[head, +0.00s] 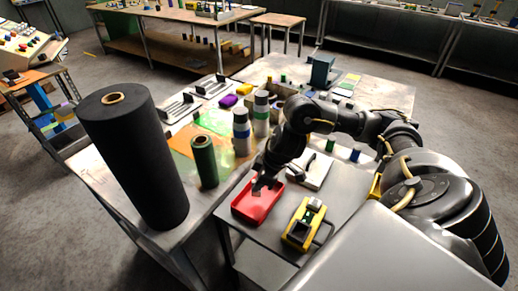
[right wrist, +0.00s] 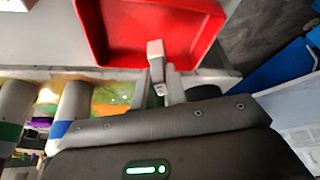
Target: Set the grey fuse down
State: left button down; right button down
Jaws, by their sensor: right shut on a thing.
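A red tray (head: 254,210) sits on the small grey table in front of me. It fills the top of the right wrist view (right wrist: 108,32). My right gripper (head: 262,186) points down over the tray's back part. In the right wrist view my right gripper (right wrist: 162,84) is shut on the grey fuse (right wrist: 155,50), a small pale grey block at the fingertips. The fuse overlaps the red tray there; I cannot tell whether it touches the floor. In the head view the fuse is small and partly hidden by the gripper. My left gripper is out of view.
A yellow device (head: 300,232) lies right of the tray. A white-grey device (head: 312,168) lies behind it. A green roll (head: 204,160), banded cylinders (head: 241,132) and a tall black roll (head: 135,155) stand to the left. The tray's front part looks empty.

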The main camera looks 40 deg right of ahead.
jog(key=shift+w+d+f, duration=0.1)
jog(key=shift+d+f, duration=0.05)
jog(key=shift+f, duration=0.8)
jog(key=shift+w+d+f, duration=0.1)
jog(key=shift+d+f, duration=0.05)
jog(key=shift+f, duration=0.75)
jog(key=shift+s, duration=0.1)
jog(key=shift+a, duration=0.1)
jog(key=shift+f, duration=0.1)
jog(key=c, duration=1.4)
grip_release()
jog(key=shift+r, duration=0.4)
jog(key=v, duration=1.1)
jog(key=shift+r+p, duration=0.25)
jog(key=shift+p, duration=0.05)
